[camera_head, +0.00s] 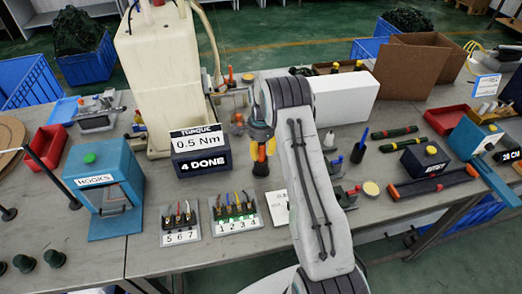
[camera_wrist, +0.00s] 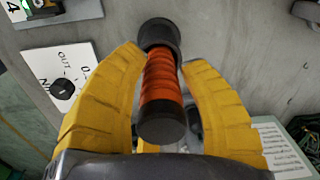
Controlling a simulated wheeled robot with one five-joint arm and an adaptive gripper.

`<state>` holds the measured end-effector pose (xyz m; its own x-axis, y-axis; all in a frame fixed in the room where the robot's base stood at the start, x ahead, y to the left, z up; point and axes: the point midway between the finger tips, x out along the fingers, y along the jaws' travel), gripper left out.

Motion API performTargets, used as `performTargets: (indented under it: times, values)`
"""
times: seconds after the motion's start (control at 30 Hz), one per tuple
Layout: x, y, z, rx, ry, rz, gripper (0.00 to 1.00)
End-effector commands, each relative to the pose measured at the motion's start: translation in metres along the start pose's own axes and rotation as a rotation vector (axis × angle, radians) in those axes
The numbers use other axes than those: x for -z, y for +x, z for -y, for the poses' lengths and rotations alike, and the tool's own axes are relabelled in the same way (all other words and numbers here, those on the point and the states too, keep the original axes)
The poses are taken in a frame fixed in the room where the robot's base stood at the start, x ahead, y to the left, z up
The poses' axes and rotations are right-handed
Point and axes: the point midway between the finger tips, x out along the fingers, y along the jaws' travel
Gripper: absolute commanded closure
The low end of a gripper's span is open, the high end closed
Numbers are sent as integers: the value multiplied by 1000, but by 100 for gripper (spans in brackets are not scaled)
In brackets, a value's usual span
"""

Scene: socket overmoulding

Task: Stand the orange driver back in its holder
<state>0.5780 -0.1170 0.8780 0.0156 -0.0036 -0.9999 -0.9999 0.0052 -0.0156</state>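The orange driver (camera_wrist: 162,84) has a ribbed orange grip with black ends. In the wrist view it lies between the two yellow fingers of my gripper (camera_wrist: 161,58). The fingertips close in on both sides of its far black end. In the head view my gripper (camera_head: 262,150) points down over the bench, right of the "4 DONE" box, with a dark end showing below the fingers, apparently above the bench top. The driver's tip is hidden. I cannot tell which item is its holder.
Racks marked 5 6 7 (camera_head: 180,238) and 1 2 3 4 (camera_head: 237,228) stand at the front. The torque display (camera_head: 200,160) is left of my gripper. In the wrist view a white IN/OUT card with a black knob (camera_wrist: 63,89) lies at left. Small tools crowd the right.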

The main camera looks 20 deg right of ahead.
Motion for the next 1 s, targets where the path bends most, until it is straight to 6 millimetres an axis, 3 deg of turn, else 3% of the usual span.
performTargets:
  times: [0.1, 0.5, 1.0]
  values:
    - [0, 0, 0, 0, 0, 0, 52]
    - [0, -8, 1, 2, 0, 0, 52]
    - [1, -91, 1, 4, 0, -1, 52]
